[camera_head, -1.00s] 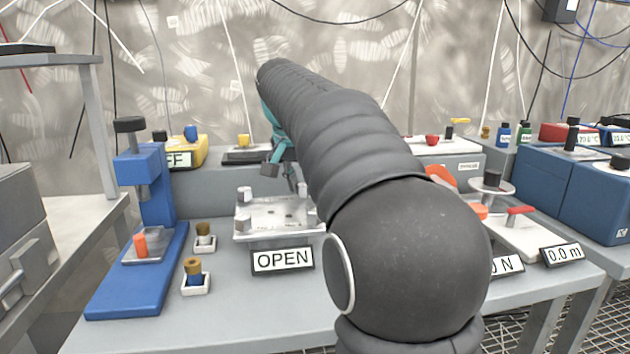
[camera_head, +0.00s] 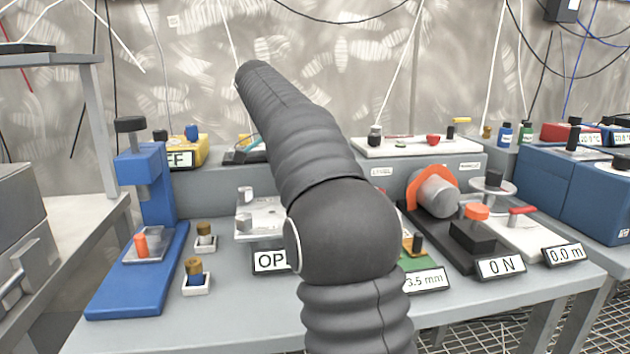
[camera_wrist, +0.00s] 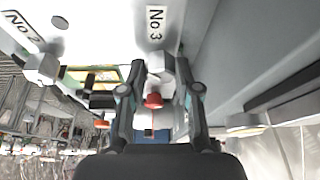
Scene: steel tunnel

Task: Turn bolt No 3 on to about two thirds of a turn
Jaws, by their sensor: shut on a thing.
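Bolt No 3 (camera_wrist: 158,63) is a grey-white hex head beside the label "No 3" on a pale plate in the wrist view. My gripper (camera_wrist: 159,82) has its two dark fingers on either side of this head and is shut on it. Bolt No 2 (camera_wrist: 41,67), a similar head, stands apart at the left by its own label. In the head view the plate (camera_head: 262,214) is partly covered by my arm, and my gripper is hidden there. I cannot tell the bolt's turn angle.
A sign (camera_head: 268,262) in front of the plate is partly covered. A blue press (camera_head: 150,215) and small white holders stand left. A green-based device with a "3.5 mm" sign (camera_head: 424,280) and a clamp rig with a "0 N" sign (camera_head: 500,267) stand right.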

